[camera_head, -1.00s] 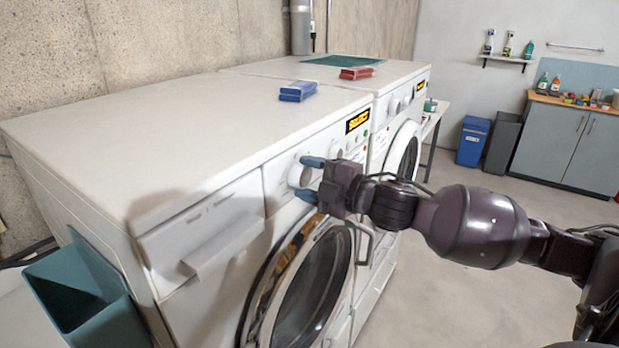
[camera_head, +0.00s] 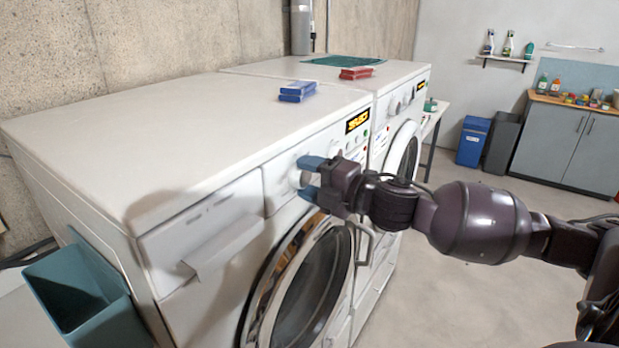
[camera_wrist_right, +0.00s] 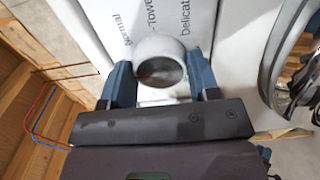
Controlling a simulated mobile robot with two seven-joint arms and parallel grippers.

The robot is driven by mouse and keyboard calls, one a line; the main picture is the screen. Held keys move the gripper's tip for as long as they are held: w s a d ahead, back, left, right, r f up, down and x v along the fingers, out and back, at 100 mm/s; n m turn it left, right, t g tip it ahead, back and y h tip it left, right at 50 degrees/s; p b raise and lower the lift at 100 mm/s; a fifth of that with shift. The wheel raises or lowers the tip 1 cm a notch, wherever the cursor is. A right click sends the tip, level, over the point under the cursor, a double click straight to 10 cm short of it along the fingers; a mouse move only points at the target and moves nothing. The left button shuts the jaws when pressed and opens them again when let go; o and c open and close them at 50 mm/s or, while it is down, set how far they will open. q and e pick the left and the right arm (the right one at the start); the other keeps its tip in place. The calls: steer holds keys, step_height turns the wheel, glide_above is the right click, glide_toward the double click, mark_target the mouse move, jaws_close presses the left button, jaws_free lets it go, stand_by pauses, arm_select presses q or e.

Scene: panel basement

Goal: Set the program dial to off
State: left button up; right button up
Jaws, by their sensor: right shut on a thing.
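The white program dial (camera_wrist_right: 160,62) sits between the two blue fingers of my right gripper in the right wrist view. Printed words such as "Normal", "Towel" and "Delicate" show on the panel around it. In the head view, my right gripper (camera_head: 308,177) is shut on the dial on the front panel of the near white washing machine (camera_head: 200,130). The fingers partly hide the dial (camera_head: 294,178) there, and its pointer cannot be made out. My left gripper is not in view.
The round door (camera_head: 305,285) lies just below the gripper. A pulled-out drawer front (camera_head: 215,250) is left of the dial. Blue and red boxes lie on the machine tops. A second machine (camera_head: 408,80) stands behind. The floor to the right is clear.

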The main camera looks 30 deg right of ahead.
steer(key=o, duration=0.9)
steer(key=shift+b+v, duration=0.5)
steer(key=shift+v, duration=1.45)
arm_select(q)
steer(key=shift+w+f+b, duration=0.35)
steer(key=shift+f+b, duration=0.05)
steer(key=shift+b, duration=0.05)
arm_select(e)
glide_toward(306, 178)
steer(key=shift+v, duration=0.8)
steer(key=shift+r, duration=0.1)
